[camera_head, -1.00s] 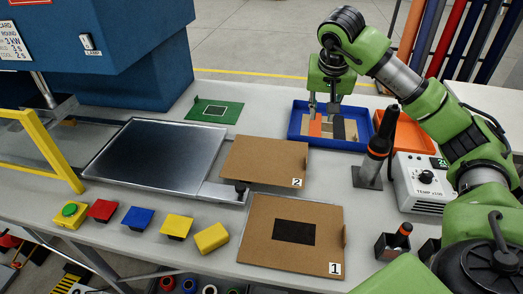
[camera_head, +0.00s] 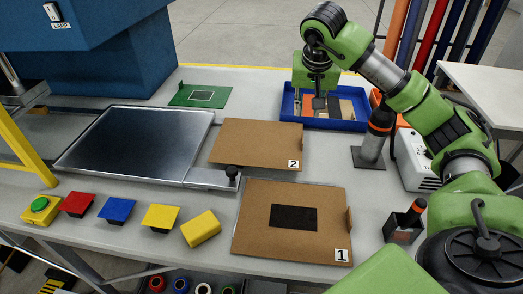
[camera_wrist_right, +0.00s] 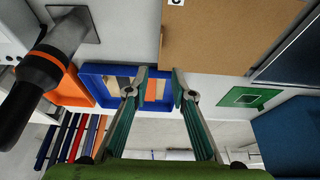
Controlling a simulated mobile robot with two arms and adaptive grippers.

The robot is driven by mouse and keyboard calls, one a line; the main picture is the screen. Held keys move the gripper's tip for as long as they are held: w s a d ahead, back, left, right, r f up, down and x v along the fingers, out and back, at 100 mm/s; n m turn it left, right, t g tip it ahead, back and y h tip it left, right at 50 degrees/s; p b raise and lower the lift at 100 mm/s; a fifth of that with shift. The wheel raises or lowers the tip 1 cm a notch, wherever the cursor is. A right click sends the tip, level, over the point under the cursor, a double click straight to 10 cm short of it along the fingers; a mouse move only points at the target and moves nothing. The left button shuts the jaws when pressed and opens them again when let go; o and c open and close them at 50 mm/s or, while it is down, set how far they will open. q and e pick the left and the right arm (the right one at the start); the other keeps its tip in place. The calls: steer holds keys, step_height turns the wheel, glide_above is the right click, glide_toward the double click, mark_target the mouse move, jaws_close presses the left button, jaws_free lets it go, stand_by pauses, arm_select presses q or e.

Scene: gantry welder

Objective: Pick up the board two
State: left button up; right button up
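Board two (camera_head: 257,141) is a flat brown board marked 2. It lies on the table in the middle of the head view, right of the dark metal plate. Its brown surface also shows at the top of the right wrist view (camera_wrist_right: 215,38), with its label cut off. My right gripper (camera_head: 318,103) is over the blue tray, behind and right of board two, apart from it. In the wrist view its two fingers (camera_wrist_right: 160,73) are apart with nothing between them. My left gripper is not in view.
Board one (camera_head: 292,222), with a black patch, lies nearer. The blue tray (camera_head: 362,125) holds flat pieces. A black and orange tool (camera_head: 376,135) stands right. A green board (camera_head: 200,95) lies behind left.

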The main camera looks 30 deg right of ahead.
steer(key=p+x, duration=0.1)
steer(key=x, duration=0.8)
steer(key=shift+s+f, duration=0.1)
steer(key=shift+f, duration=0.15)
steer(key=p+x, duration=0.1)
steer(key=x, duration=0.3)
steer(key=shift+p, duration=0.35)
steer(key=shift+w+d+f, duration=0.1)
steer(key=shift+w+f, duration=0.1)
steer(key=shift+f, duration=0.35)
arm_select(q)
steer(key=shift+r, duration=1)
arm_select(e)
jaws_close()
